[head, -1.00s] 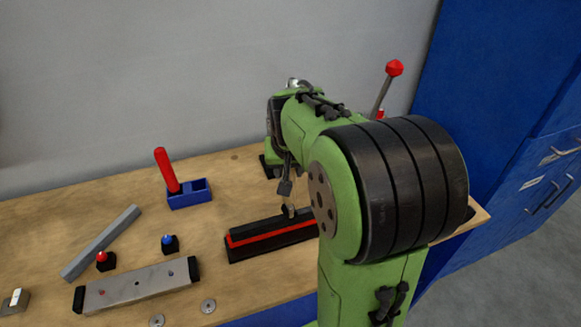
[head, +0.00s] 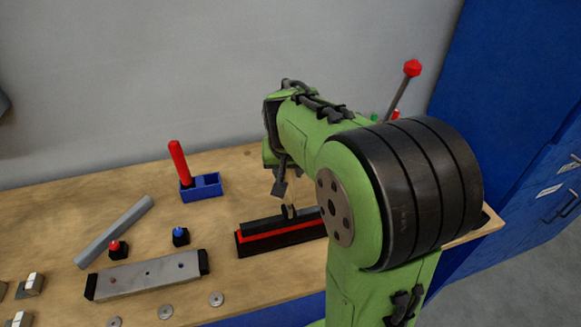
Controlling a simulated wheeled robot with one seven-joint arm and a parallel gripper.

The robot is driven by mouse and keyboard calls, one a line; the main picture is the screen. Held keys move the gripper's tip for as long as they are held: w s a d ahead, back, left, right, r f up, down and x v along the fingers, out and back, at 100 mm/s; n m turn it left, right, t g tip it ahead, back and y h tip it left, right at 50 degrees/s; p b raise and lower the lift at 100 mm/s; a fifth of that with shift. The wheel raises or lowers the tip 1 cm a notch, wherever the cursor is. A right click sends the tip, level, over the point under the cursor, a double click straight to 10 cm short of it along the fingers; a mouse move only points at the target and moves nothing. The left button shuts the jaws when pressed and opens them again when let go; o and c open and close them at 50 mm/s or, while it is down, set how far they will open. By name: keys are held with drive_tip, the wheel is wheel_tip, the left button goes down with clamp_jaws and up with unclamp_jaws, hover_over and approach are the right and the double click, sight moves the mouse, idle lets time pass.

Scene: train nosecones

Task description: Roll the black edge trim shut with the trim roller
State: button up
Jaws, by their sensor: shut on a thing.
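The black edge trim (head: 284,240) lies on the bench as a long dark bar with a red strip (head: 270,233) along its length. Its right end is hidden behind my arm. My gripper (head: 289,203) is over the trim, right of its left end, pointing down. It is shut on a small tool with a pale shank and a dark tip, which looks like the trim roller (head: 288,211). The tip is at the trim's upper edge; I cannot tell whether it touches. The jaws are small and partly hidden by the wrist.
A blue holder (head: 207,187) with a red-handled tool (head: 179,160) stands at the back left. A grey bar (head: 115,231), a metal block (head: 147,275), red and blue knobs and several washers lie left. A red-topped lever (head: 411,69) stands behind my arm.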

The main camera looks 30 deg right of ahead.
drive_tip(key=shift+w+a, duration=0.2)
drive_tip(key=shift+a, duration=0.45)
drive_tip(key=shift+w+a, duration=0.15)
drive_tip(key=shift+a, duration=0.45)
drive_tip(key=shift+w+a, duration=0.2)
drive_tip(key=shift+a, duration=0.5)
drive_tip(key=shift+w+a, duration=0.2)
drive_tip(key=shift+a, duration=0.45)
drive_tip(key=shift+w+a, duration=0.2)
drive_tip(key=shift+a, duration=0.45)
drive_tip(key=shift+w+a, duration=0.15)
drive_tip(key=shift+a, duration=0.5)
drive_tip(key=shift+w+a+p, duration=0.2)
drive_tip(key=shift+a, duration=0.5)
drive_tip(key=shift+w+a+p, duration=0.15)
drive_tip(key=shift+w+a, duration=0.05)
drive_tip(key=shift+a, duration=0.45)
